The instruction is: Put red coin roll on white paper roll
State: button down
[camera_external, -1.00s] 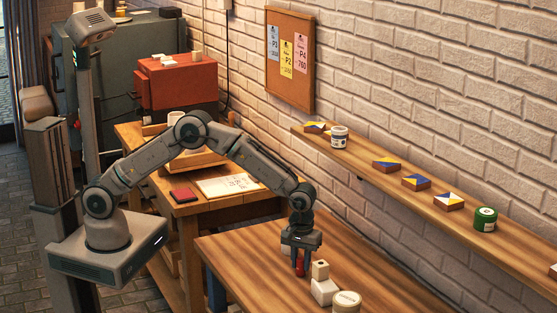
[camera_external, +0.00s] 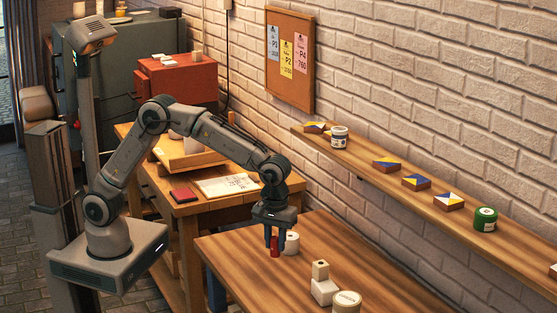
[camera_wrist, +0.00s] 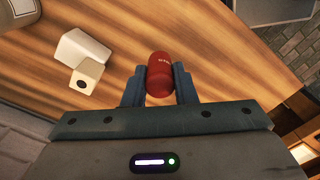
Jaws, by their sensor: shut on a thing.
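My gripper (camera_external: 275,249) is shut on the red coin roll (camera_external: 274,243), which it holds upright near the left part of the front wooden table. In the wrist view, the red roll (camera_wrist: 159,72) sits between the two blue-grey fingers of my gripper (camera_wrist: 159,84). The white paper roll (camera_external: 291,243) stands on the table just right of and behind the fingers in the external view, partly covered by them. I cannot make it out in the wrist view. The gap below the red roll is hard to judge.
The wall shelf (camera_external: 455,213) holds painted tiles, a blue-and-white jar and a green tin (camera_external: 485,219). The front table (camera_external: 235,247) has bare wood at its left.

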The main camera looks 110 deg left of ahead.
jog(key=s+a+r+n, duration=0.1)
jog(key=s+a+r, duration=0.35)
jog(key=a, duration=0.65)
jog(key=p, duration=0.3)
send_near(290, 236)
jog(key=shift+d, duration=0.3)
jog(key=shift+a+f, duration=0.3)
jog(key=shift+f, duration=0.1)
jog(key=shift+w+f, duration=0.1)
jog(key=shift+f, duration=1.75)
jog(key=shift+f, duration=0.2)
jog(key=c, duration=1.2)
grip_release()
jog(key=shift+o, duration=0.2)
